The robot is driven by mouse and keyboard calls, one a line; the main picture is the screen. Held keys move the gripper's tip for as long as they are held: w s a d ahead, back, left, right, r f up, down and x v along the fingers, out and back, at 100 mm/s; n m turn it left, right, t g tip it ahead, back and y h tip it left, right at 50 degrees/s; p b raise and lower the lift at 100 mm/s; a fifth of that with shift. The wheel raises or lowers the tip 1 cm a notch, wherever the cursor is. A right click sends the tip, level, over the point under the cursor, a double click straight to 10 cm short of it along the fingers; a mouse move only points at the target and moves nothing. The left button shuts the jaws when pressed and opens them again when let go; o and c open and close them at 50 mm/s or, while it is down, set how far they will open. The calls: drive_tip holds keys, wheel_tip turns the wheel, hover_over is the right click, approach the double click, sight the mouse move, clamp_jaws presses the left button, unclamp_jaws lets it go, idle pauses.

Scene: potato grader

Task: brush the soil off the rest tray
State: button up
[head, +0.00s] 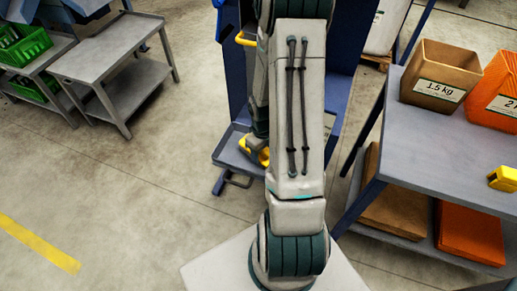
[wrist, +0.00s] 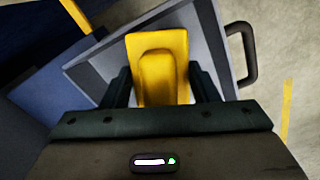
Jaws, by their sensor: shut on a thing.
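The rest tray is a shallow blue-grey tray (head: 228,148) low on the front of the blue machine, with a dark handle on its outer edge. In the wrist view, its pale rim (wrist: 215,38) and black handle (wrist: 247,52) show beyond my gripper. My gripper (wrist: 162,85) is shut on a yellow brush (wrist: 160,62), its dark fingers on either side. The brush also shows in the head view (head: 262,156), over the right part of the tray, partly behind my arm. I cannot tell whether its underside touches the tray. No soil can be made out; the brush and arm hide part of the tray.
A grey cart (head: 108,48) and green crates (head: 25,45) stand at left. Floor between is clear.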

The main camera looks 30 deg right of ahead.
drive_tip(key=shift+w+a, duration=1.1)
drive_tip(key=shift+w, duration=0.15)
drive_tip(key=shift+w+d+f+b, duration=0.1)
drive_tip(key=shift+w+f+b, duration=0.1)
drive_tip(key=shift+b, duration=0.15)
drive_tip(key=shift+s+d+r+p, duration=0.1)
drive_tip(key=shift+s+d+p, duration=0.05)
drive_tip(key=shift+s+d, duration=0.55)
drive_tip(key=shift+s+d+r+p, duration=0.15)
drive_tip(key=shift+s+d, duration=0.35)
drive_tip(key=shift+s, duration=0.4)
drive_tip(key=shift+w+a+f+b, duration=0.1)
drive_tip(key=shift+w+a+b, duration=0.1)
drive_tip(key=shift+w+a, duration=0.55)
drive_tip(key=shift+w+a+b, duration=0.15)
drive_tip(key=shift+w+a, duration=0.3)
drive_tip(key=shift+w, duration=0.45)
drive_tip(key=shift+r+p, duration=2.35)
drive_tip(key=shift+r, duration=0.7)
